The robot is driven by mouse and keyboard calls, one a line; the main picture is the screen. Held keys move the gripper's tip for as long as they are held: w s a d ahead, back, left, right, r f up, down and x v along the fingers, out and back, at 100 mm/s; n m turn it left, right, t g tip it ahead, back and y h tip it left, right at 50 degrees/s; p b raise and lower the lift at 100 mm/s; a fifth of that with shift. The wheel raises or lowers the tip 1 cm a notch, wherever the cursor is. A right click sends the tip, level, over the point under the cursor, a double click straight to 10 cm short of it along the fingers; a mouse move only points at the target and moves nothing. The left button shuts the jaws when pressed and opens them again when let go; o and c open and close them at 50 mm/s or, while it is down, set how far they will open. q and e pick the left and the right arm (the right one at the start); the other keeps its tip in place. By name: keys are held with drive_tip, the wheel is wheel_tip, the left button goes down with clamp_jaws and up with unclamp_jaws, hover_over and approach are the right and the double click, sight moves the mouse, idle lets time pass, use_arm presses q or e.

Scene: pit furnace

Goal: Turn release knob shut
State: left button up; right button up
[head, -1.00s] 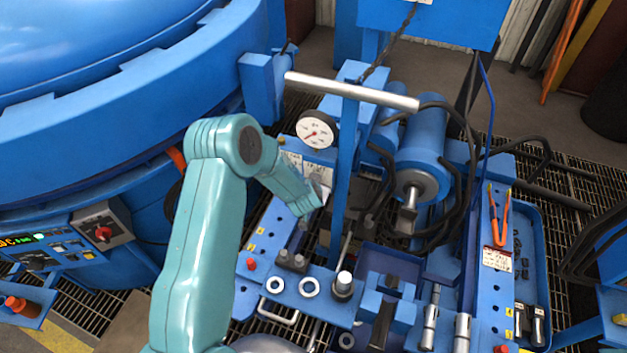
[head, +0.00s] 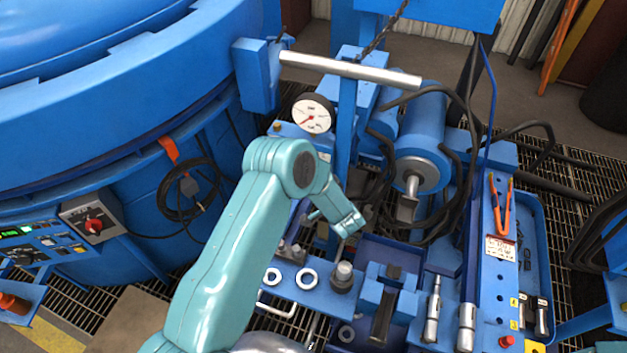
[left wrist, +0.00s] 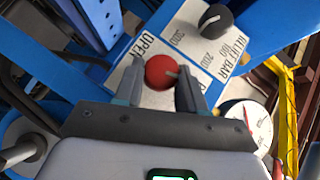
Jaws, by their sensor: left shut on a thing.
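The red release knob (left wrist: 161,72) sits on a white label plate (left wrist: 128,92) marked OPEN in the left wrist view. My left gripper (left wrist: 159,80) has one finger on each side of it and is shut on it. A light line shows on the knob's right side. In the head view my left arm (head: 235,235) comes up from below and bends down to the right over the bench. There the knob is hidden and my left fingertips are not clear. My right gripper is in neither view.
A black knob (left wrist: 214,17) stands beside the red one, near a RELIEF BAR scale. A dial gauge (head: 312,113) stands behind my arm. A metal crossbar (head: 350,70) spans above the bench. Hoses and a blue cylinder (head: 422,135) lie to the right, the furnace (head: 130,110) to the left.

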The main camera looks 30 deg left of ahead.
use_arm(q)
drive_tip(key=shift+d+f+m+t+y+b, duration=0.1)
drive_tip(key=shift+f+m+t+y+b, duration=0.25)
drive_tip(key=shift+m+y+b, duration=0.45)
drive_tip(key=shift+r+y+b, duration=0.15)
drive_tip(key=shift+y+b, duration=0.25)
drive_tip(key=shift+b, duration=0.45)
drive_tip(key=shift+m, duration=0.3)
drive_tip(key=o, duration=1.1)
drive_tip(key=shift+c, duration=0.2)
drive_tip(key=b+v, duration=0.1)
drive_tip(key=v, duration=1.5)
